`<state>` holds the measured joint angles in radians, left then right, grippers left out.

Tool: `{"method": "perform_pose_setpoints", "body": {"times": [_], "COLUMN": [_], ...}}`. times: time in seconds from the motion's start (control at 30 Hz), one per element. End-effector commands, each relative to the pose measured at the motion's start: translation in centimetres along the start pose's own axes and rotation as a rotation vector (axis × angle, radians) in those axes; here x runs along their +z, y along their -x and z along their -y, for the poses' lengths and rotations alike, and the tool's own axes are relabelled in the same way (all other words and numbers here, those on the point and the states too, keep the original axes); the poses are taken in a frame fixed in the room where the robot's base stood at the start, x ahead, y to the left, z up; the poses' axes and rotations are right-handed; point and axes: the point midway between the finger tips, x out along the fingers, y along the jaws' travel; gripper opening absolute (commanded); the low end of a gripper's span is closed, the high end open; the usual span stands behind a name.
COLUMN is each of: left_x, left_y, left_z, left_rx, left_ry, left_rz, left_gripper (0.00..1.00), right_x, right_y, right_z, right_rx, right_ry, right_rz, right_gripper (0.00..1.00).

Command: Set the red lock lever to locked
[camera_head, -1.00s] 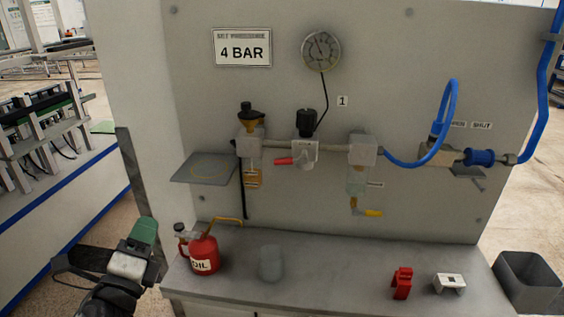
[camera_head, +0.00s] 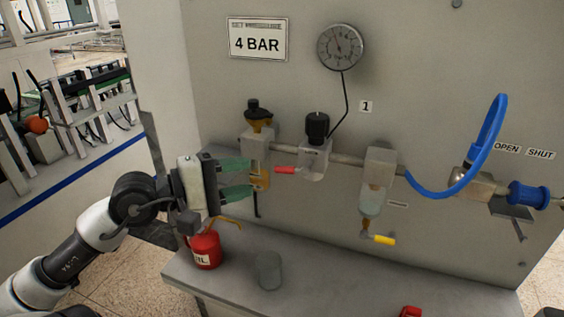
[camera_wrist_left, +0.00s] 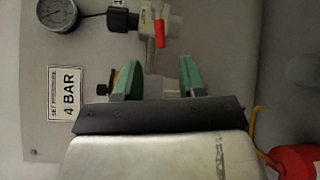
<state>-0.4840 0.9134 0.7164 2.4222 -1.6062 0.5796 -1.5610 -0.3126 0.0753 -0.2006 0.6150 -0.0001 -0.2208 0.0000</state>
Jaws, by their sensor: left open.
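The red lever (camera_head: 286,170) sticks out to the left from the pale valve body (camera_head: 313,162) under the black knob (camera_head: 317,126) on the wall panel. In the left wrist view the red lever (camera_wrist_left: 160,34) shows beyond the fingertips. My left gripper (camera_head: 251,176) is open, its green fingers pointing right, in front of the filter unit and a short way left of the lever. In the left wrist view the gripper (camera_wrist_left: 160,78) is empty between its fingers. No contact with the lever shows. My right gripper is not in view.
A red oil can (camera_head: 205,250) and a clear cup (camera_head: 268,270) stand on the bench (camera_head: 330,285) below. A blue hose (camera_head: 462,185) loops at far right. The gauge (camera_head: 340,47) is above.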

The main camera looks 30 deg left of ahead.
Motion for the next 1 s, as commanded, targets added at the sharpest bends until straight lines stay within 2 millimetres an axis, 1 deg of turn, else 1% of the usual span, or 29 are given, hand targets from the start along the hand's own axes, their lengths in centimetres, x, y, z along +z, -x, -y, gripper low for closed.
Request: {"method": "perform_pose_setpoints", "body": {"times": [0.03,0.13,0.4,0.6,0.8,1.0], "left_x": [0.1,0.1,0.2,0.0,0.1,0.0], "left_y": [-0.7,-1.9,-4.9,-6.7,-7.5,-7.6], "left_z": [-0.5,-0.5,-0.5,-0.3,-0.1,0.0], "left_rx": [0.001,0.0,0.004,0.005,0.003,0.002], "left_ry": [-0.001,-0.001,0.001,0.005,0.004,0.003], "left_rz": [0.002,0.002,0.003,0.001,0.001,0.001], "left_gripper": [0.41,0.41,0.41,0.41,0.41,0.41], "right_x": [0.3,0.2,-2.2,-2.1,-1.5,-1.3], "right_y": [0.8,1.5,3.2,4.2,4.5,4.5], "right_z": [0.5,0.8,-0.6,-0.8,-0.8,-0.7], "right_rx": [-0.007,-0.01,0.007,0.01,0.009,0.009], "right_ry": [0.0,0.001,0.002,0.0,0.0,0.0], "right_rz": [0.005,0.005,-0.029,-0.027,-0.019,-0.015], "right_gripper": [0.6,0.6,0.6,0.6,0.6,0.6]}}
